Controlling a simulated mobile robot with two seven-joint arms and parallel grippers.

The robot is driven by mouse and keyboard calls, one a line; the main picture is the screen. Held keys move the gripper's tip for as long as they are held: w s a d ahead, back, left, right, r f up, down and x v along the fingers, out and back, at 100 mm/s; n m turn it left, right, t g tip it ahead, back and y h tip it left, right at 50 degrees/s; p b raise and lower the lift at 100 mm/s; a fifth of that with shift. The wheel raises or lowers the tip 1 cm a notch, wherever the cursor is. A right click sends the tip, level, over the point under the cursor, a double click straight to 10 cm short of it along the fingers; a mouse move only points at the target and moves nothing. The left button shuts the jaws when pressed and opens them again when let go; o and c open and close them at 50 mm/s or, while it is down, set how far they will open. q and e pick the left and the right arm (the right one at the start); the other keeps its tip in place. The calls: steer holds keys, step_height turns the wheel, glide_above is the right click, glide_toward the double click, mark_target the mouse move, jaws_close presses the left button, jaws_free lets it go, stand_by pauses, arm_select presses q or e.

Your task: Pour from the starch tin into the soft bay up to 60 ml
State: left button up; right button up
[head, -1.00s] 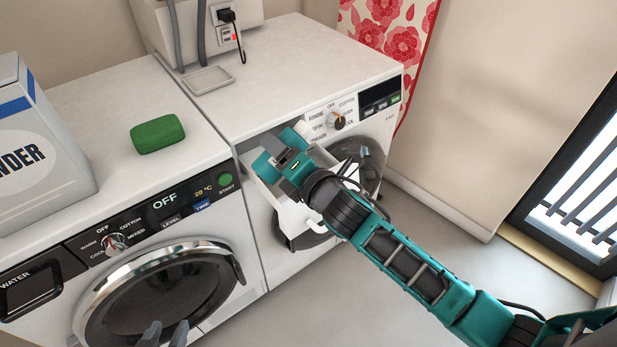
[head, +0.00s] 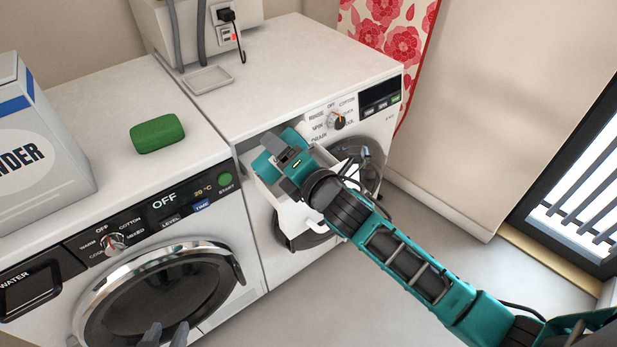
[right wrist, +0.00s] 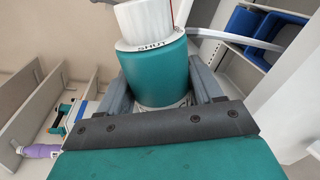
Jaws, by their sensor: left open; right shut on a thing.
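In the right wrist view a teal tin (right wrist: 158,68) with a white top and a collar marked SHUT stands between the fingers of my right gripper (right wrist: 160,85), which is shut on it. Its contents and label do not show. In the head view my right gripper (head: 279,152) is over the pulled-out white drawer (head: 300,214) of the right washing machine and hides most of it. I cannot make out the soft bay, any level mark or the tin there. My left gripper (head: 166,337) is open and empty at the bottom edge, before the left machine's door.
A green soap bar (head: 158,134) and a powder box (head: 40,140) stand on the left washing machine (head: 210,265). The right machine's top (head: 290,65) holds a shallow tray (head: 208,80) at the back. Floor to the right is clear.

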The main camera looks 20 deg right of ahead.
steer(key=shift+f+m, duration=0.1)
steer(key=shift+m, duration=0.2)
stand_by(0.8)
steer(key=shift+r+n+p, duration=0.5)
steer(key=shift+r+n, duration=0.05)
steer(key=shift+n, duration=0.05)
steer(key=shift+f+n, duration=0.3)
steer(key=shift+n, duration=0.4)
steer(key=shift+r+n, duration=0.1)
steer(key=shift+n, duration=0.3)
